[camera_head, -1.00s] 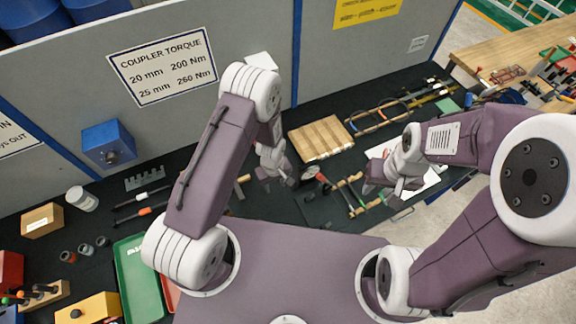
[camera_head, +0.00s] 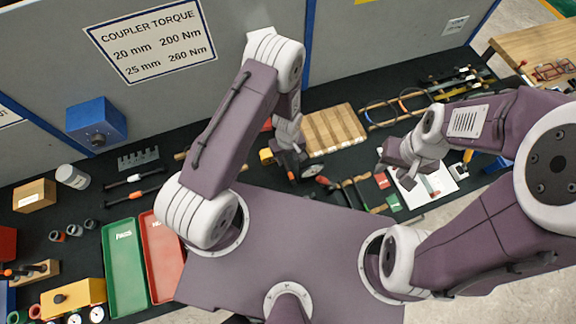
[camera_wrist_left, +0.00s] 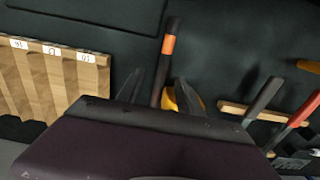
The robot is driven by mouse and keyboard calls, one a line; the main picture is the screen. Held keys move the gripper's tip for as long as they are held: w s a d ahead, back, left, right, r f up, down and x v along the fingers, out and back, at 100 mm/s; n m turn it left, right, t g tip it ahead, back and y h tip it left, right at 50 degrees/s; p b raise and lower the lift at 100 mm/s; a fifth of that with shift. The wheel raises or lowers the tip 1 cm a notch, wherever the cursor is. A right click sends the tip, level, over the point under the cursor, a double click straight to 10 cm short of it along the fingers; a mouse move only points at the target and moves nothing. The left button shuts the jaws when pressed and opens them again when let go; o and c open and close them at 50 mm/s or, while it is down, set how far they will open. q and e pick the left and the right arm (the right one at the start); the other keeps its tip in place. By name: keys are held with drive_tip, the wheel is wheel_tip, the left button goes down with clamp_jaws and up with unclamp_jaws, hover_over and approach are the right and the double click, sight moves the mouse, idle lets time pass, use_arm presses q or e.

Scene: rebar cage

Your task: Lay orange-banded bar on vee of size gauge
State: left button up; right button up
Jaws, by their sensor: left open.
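A dark bar with an orange band (camera_wrist_left: 169,44) lies on the black bench mat in the left wrist view. Its near end runs down between the fingers of my left gripper (camera_wrist_left: 158,92), which is open; the gripper body hides the rest. In the head view, my left gripper (camera_head: 290,167) is low over the mat, right of the middle column of the wall. A dark grey notched block (camera_head: 138,159), perhaps the size gauge, stands at the left near the wall. My right gripper (camera_head: 405,163) hangs over a white sheet; its fingers are unclear.
A grooved wooden block (camera_head: 335,130) with number labels lies beside my left gripper. Red and dark tool handles (camera_wrist_left: 300,110) lie to its right. Green (camera_head: 125,262) and red (camera_head: 163,255) trays, dark rods (camera_head: 133,180) and a blue box (camera_head: 97,122) are on the left.

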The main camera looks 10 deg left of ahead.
sight(287, 165)
use_arm(q)
wheel_tip(287, 165, down, 4)
drive_tip(key=shift+s+f+b, duration=0.1)
drive_tip(key=shift+b, duration=1.15)
drive_tip(key=shift+s+f, duration=0.1)
drive_tip(key=shift+s, duration=0.1)
drive_tip(key=shift+s+r, duration=0.15)
drive_tip(key=shift+r, duration=0.1)
drive_tip(key=shift+w+f, duration=0.1)
drive_tip(key=shift+w, duration=0.2)
clamp_jaws()
use_arm(e)
drive_tip(key=f, duration=0.3)
drive_tip(key=shift+s+a, duration=0.15)
drive_tip(key=shift+s, duration=0.2)
use_arm(q)
drive_tip(key=shift+s, duration=0.1)
